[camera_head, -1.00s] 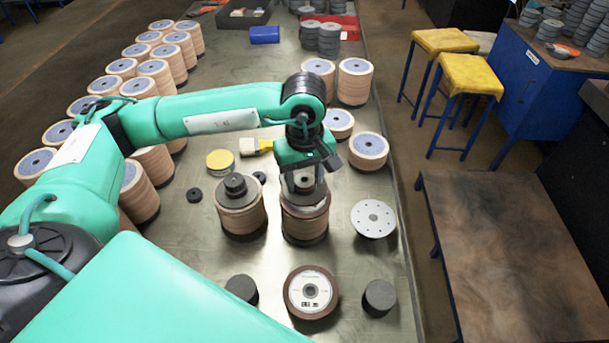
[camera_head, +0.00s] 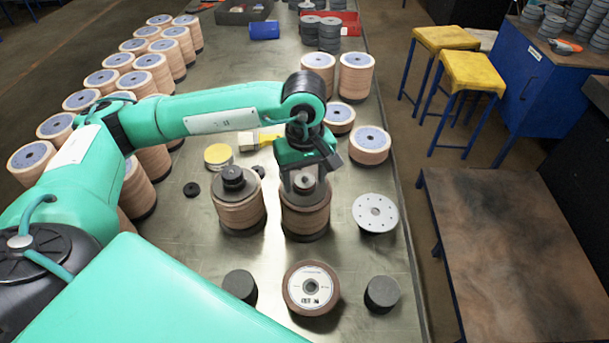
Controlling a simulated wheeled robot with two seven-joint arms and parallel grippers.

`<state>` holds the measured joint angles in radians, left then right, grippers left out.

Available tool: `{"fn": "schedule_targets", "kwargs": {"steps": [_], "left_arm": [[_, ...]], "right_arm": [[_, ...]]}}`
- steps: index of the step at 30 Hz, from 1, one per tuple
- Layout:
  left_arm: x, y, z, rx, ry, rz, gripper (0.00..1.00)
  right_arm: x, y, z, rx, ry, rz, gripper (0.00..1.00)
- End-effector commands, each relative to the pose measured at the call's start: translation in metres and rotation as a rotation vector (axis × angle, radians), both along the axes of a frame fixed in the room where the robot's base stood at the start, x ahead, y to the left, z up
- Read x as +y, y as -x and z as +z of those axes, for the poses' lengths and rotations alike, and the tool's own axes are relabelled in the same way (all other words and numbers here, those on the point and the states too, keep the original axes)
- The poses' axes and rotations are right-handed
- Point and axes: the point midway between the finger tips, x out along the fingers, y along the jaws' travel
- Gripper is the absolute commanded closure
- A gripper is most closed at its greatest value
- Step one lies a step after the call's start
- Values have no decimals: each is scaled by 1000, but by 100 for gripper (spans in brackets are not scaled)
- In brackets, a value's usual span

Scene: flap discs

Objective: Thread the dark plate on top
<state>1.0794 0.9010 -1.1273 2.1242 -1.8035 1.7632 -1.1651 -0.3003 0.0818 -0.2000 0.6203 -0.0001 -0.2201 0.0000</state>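My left gripper (camera_head: 305,183) points down over the right one of two middle stacks of tan flap discs (camera_head: 305,222). Its fingers are around a pale metal knob or post end (camera_head: 305,181) at the stack's top. A dark round plate (camera_head: 306,196) shows under the fingers at the top of that stack; the fingers partly cover it. I cannot tell whether they grip anything or whether the plate lies flat. The left stack (camera_head: 240,212) has a dark plate with a dark knob (camera_head: 233,177) on top. My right gripper is not in view.
A pale disc with holes (camera_head: 376,212) lies to the right. In front are a labelled brown disc (camera_head: 311,305) and two dark cylinders (camera_head: 240,285) (camera_head: 382,293). Disc stacks line the left.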

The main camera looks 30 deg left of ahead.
Motion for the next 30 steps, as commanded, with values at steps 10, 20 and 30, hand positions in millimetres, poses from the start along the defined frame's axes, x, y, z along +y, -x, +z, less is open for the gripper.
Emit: {"fn": "schedule_targets", "kwargs": {"steps": [10, 20, 30], "left_arm": [[0, 0, 0, 1, 0, 0, 28], [0, -1, 46, -5, 2, -1, 28], [0, -1, 120, -3, 0, 1, 28]], "right_arm": [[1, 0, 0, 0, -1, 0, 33], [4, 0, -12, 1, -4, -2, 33], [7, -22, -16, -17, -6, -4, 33]]}}
